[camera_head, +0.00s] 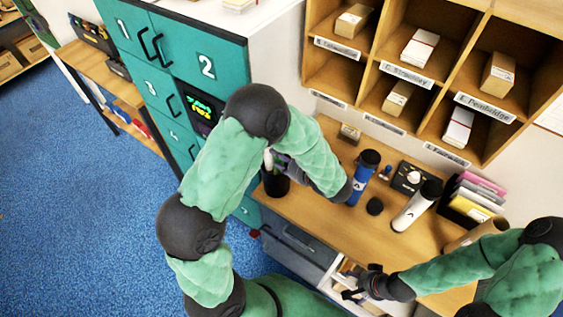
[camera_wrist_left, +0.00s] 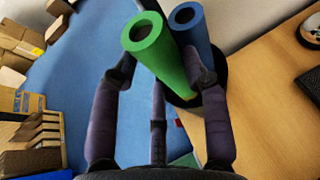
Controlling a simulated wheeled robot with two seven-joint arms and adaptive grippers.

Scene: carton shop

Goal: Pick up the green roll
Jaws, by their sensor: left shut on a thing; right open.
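The green roll (camera_wrist_left: 163,58) is a hollow tube, tilted between the fingers of my left gripper (camera_wrist_left: 165,80) in the left wrist view. The gripper is shut on it. A blue roll (camera_wrist_left: 197,36) stands right beside it, in or over a black round holder (camera_wrist_left: 222,72). I cannot tell whether the green roll's lower end is clear of the holder. In the head view the black holder (camera_head: 276,183) is at the desk's left end, and my left gripper (camera_head: 280,163) is partly hidden behind my forearm. My right gripper (camera_head: 362,285) is open and empty near the desk's front edge.
A blue bottle (camera_head: 364,172), a white bottle (camera_head: 415,207) and a black box (camera_head: 410,178) stand on the desk (camera_head: 320,215). Teal lockers (camera_head: 180,70) are at the left. Wooden pigeonholes (camera_head: 405,20) with small cartons rise behind. Blue floor lies open at left.

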